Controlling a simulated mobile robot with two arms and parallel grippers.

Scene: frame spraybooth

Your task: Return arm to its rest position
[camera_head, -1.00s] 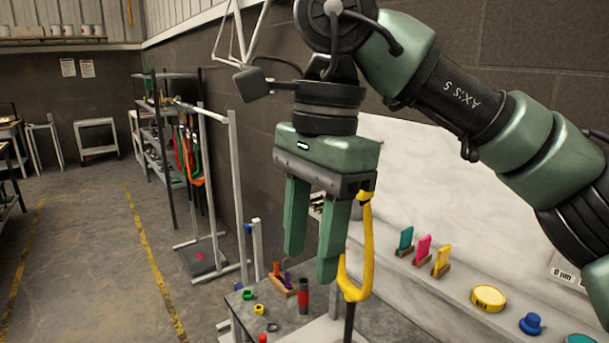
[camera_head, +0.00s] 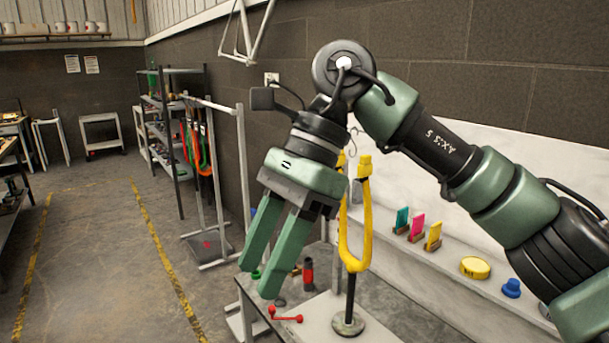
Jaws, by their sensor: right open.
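My right gripper (camera_head: 257,264) hangs from the green right arm (camera_head: 440,150), which comes in from the right. Its two green fingers are apart with nothing between them, tilted down to the left. A yellow U-shaped fork (camera_head: 366,235) on a dark post stands just right of the gripper, apart from the fingers in the picture. The post rises from a round base (camera_head: 348,325) on the bench. My left gripper does not show.
The bench (camera_head: 385,312) below holds a red and dark cylinder (camera_head: 308,273) and a red-knobbed piece (camera_head: 287,316). A pale ledge (camera_head: 440,268) carries teal, pink and yellow cards, a yellow disc (camera_head: 475,267) and a blue knob (camera_head: 511,288). Open floor (camera_head: 105,230) lies left.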

